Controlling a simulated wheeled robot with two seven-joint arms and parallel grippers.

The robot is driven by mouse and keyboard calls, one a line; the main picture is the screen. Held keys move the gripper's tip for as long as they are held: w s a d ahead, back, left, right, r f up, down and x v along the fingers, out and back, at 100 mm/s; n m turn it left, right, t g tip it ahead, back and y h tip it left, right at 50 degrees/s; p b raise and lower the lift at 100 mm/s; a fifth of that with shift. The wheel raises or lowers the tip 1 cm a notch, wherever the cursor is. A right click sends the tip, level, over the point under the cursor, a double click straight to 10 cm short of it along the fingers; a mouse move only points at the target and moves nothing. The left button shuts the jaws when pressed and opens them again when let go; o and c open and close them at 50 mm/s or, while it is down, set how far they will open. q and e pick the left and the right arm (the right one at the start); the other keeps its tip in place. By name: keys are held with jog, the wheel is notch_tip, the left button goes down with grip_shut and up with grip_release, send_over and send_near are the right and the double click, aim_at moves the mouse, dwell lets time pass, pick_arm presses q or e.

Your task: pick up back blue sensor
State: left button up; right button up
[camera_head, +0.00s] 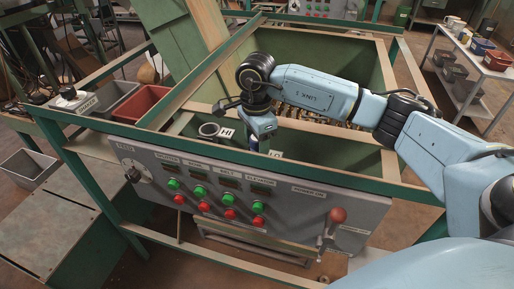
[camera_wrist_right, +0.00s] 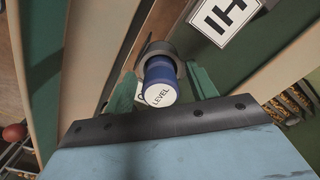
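The blue sensor (camera_wrist_right: 161,78) has a white end marked LEVEL. In the right wrist view it sits at a dark grey ring (camera_wrist_right: 158,49), with a white HI label (camera_wrist_right: 225,17) to its upper right. My right gripper (camera_wrist_right: 163,78) has its two green fingers on either side of the sensor, with narrow gaps that make it look open. My left gripper is not in view.
In the head view a grey ring (camera_head: 208,130) stands beside the HI label (camera_head: 227,133). A LO label (camera_head: 275,154) shows below the gripper. The control panel (camera_head: 240,190) is in front. Red (camera_head: 140,104) and grey (camera_head: 108,95) bins stand left. A slanted board (camera_head: 185,45) rises behind.

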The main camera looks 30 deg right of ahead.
jog(key=c, duration=1)
jog(key=shift+r, duration=0.1)
